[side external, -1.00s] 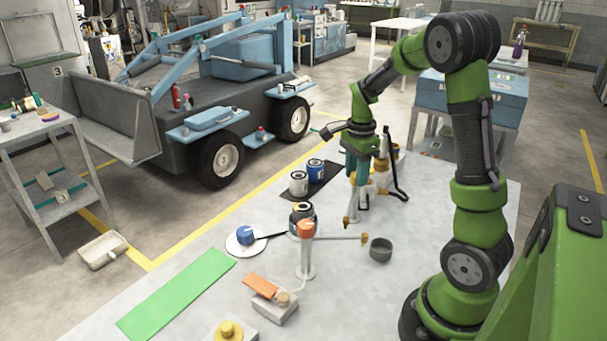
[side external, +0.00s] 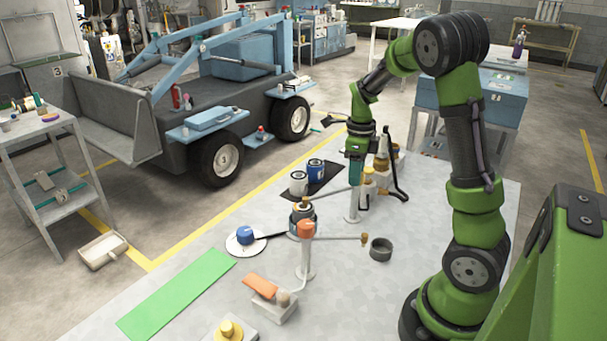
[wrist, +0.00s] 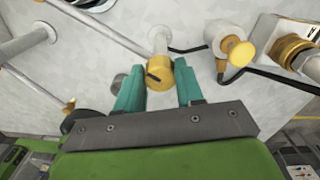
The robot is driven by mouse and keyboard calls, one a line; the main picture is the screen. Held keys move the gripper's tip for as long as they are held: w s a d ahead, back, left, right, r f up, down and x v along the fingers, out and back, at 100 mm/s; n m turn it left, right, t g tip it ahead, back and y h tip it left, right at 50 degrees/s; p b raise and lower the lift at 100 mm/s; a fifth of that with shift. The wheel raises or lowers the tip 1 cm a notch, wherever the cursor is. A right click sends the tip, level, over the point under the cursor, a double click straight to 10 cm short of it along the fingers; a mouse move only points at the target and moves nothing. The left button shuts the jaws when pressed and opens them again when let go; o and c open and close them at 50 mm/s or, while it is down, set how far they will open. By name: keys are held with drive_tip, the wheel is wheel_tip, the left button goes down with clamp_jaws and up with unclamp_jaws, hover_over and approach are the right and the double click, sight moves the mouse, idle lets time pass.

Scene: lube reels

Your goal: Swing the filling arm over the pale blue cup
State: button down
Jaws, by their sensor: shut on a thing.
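My gripper (side external: 354,172) has teal fingers and is at the top of the rear white post. In the wrist view, the fingers (wrist: 158,78) are on both sides of a yellow hub (wrist: 159,71), shut on it. The pale filling arm (side external: 333,191) reaches left from this post. Its brass tip (side external: 305,201) appears above a dark can with a pale band (side external: 302,216). A second arm (side external: 338,238) with an orange hub (side external: 305,229) reaches right toward a grey cup (side external: 380,249). I cannot pick out a pale blue cup with certainty.
A blue knob (side external: 244,236) sits on a white disc at left. Bottles and a black stand (side external: 397,185) are close to the right of my gripper. A green strip (side external: 180,292) lies on open table at front left.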

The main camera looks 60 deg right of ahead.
drive_tip(key=shift+r+m, duration=0.1)
drive_tip(key=shift+m, duration=0.5)
drive_tip(key=c, duration=0.7)
unclamp_jaws()
wheel_tip(320, 180, up, 17)
